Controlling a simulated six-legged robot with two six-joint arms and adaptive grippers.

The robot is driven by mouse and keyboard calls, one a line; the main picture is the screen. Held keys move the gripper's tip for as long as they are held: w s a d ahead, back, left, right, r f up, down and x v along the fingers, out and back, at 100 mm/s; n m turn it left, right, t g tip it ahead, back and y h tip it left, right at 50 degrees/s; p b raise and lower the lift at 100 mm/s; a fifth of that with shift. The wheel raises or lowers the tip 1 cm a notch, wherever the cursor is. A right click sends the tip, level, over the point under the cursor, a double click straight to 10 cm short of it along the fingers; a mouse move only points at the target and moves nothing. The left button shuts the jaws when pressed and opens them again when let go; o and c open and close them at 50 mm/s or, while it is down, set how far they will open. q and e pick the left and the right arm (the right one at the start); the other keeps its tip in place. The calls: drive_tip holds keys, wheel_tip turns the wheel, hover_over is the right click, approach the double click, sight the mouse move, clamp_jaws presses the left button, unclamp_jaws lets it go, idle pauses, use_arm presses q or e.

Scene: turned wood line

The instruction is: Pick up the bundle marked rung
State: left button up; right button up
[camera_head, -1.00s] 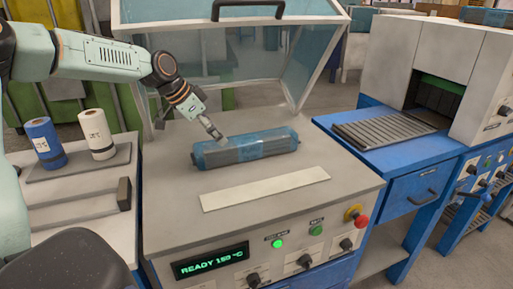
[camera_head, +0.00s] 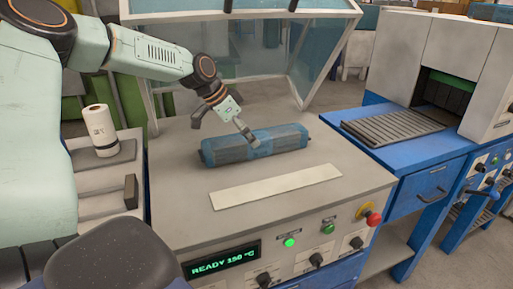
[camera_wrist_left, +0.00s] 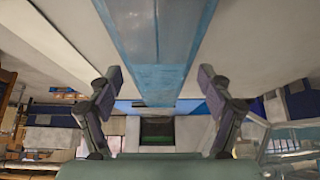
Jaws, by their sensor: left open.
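A long bundle (camera_head: 285,138) wrapped in blue film lies on the grey top of the sealing machine (camera_head: 335,165); no marking on it is readable. My left gripper (camera_head: 224,131) is open at the bundle's left half, with one finger in front of it and the other behind it. In the left wrist view, the bundle (camera_wrist_left: 155,45) runs between the two open fingers of the gripper (camera_wrist_left: 160,75), with a gap on each side. My right gripper is not in view.
A pale strip (camera_head: 277,187) lies in front of the bundle. A raised clear hood (camera_head: 265,45) stands behind it. A white labelled roll (camera_head: 101,130) stands at left. A blue table with a slatted bed (camera_head: 400,130) is at right, leading to a tunnel.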

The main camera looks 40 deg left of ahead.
use_arm(q)
drive_tip(key=shift+w+d+f, duration=0.2)
drive_tip(key=shift+f, duration=0.2)
drive_tip(key=b+x, duration=0.2)
drive_tip(key=x, duration=0.1)
drive_tip(key=shift+w+d+f, duration=0.1)
drive_tip(key=shift+w+f, duration=0.15)
drive_tip(key=shift+f, duration=0.05)
drive_tip(key=shift+w+f+b, duration=0.15)
drive_tip(key=shift+f+b, duration=0.05)
drive_tip(key=shift+b, duration=0.1)
drive_tip(key=shift+d+r, duration=0.15)
drive_tip(key=shift+r, duration=0.1)
drive_tip(key=shift+c, duration=0.9)
drive_tip(key=shift+f, duration=0.15)
drive_tip(key=c, duration=1.5)
drive_tip(key=shift+r, duration=0.2)
